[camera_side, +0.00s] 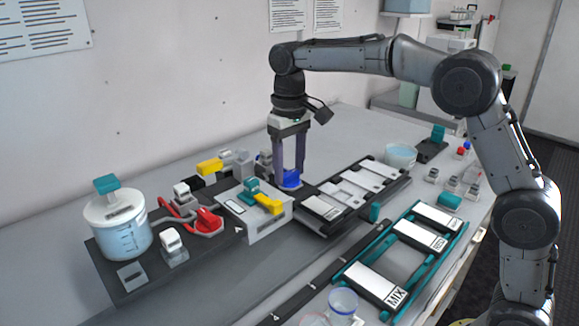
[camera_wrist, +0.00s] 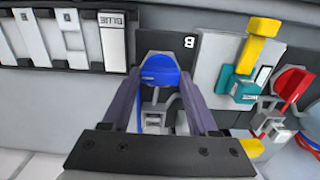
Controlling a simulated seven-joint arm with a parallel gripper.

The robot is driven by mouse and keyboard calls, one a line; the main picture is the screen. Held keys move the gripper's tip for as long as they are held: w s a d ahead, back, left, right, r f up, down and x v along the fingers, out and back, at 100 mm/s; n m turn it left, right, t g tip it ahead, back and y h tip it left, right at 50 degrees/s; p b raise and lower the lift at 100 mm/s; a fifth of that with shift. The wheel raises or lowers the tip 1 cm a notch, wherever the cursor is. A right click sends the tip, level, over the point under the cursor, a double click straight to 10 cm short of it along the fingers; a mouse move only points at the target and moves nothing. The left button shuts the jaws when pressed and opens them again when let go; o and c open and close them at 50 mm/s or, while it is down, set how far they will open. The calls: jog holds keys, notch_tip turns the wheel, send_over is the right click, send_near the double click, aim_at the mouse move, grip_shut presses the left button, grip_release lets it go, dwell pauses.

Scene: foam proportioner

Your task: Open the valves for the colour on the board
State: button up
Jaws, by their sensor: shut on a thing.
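A blue valve handle (camera_side: 290,179) sits at the end of the grey pipework, and it shows large in the wrist view (camera_wrist: 160,68). My gripper (camera_side: 290,180) points straight down, with its two purple fingers shut on the blue handle's sides. A red valve handle (camera_side: 208,219) is on the left, on red piping; it also shows in the wrist view (camera_wrist: 293,84). A yellow lever (camera_side: 268,204) and a teal valve piece (camera_side: 250,187) sit on a white block (camera_side: 242,220). A second yellow handle (camera_side: 210,165) is farther back. A dark board (camera_side: 328,212) holds several white cards.
A teal rack (camera_side: 345,274) with white cards, one reading MIX, lies in front. A cup (camera_side: 343,301) stands at the front edge and a bowl (camera_side: 400,155) behind. Pipework closely surrounds my fingers.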

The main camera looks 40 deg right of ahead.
jog(key=o, duration=1.4)
jog(key=shift+n, duration=0.3)
